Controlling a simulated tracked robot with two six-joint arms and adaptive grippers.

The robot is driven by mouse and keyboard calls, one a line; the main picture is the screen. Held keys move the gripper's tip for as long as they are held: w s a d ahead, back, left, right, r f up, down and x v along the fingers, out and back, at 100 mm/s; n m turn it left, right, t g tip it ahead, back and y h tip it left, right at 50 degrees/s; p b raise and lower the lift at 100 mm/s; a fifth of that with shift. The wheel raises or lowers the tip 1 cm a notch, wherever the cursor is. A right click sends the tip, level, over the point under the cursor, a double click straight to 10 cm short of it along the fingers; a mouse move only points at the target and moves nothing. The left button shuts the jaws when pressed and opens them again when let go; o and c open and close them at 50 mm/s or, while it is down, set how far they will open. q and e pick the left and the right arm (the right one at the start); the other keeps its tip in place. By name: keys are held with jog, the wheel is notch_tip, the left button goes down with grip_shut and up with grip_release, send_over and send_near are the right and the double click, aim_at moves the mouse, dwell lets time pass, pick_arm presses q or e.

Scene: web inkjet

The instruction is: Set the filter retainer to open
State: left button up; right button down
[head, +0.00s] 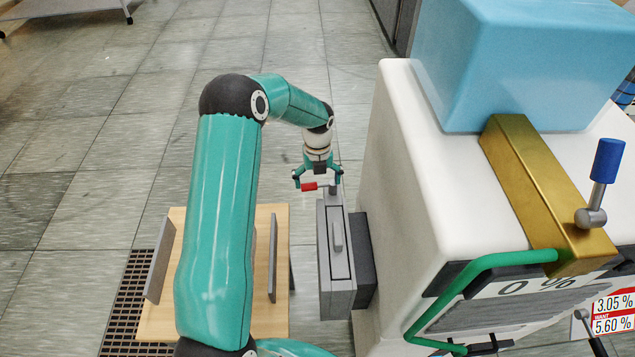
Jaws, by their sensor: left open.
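A grey box-shaped unit (337,245) is mounted on the left side of the white machine. My right gripper is out of view.
The white machine (405,190) fills the right side, with a light blue block (525,60), a brass bar (540,190) and a blue-knobbed lever (605,165) on it. A wooden stand (262,310) with grey upright plates is at lower left.

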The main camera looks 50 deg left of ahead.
aim_at(318, 185)
pick_arm(q)
notch_tip(318, 185, up, 11)
jog(key=shift+r, duration=0.2)
jog(key=shift+f, duration=0.1)
dwell(0.5)
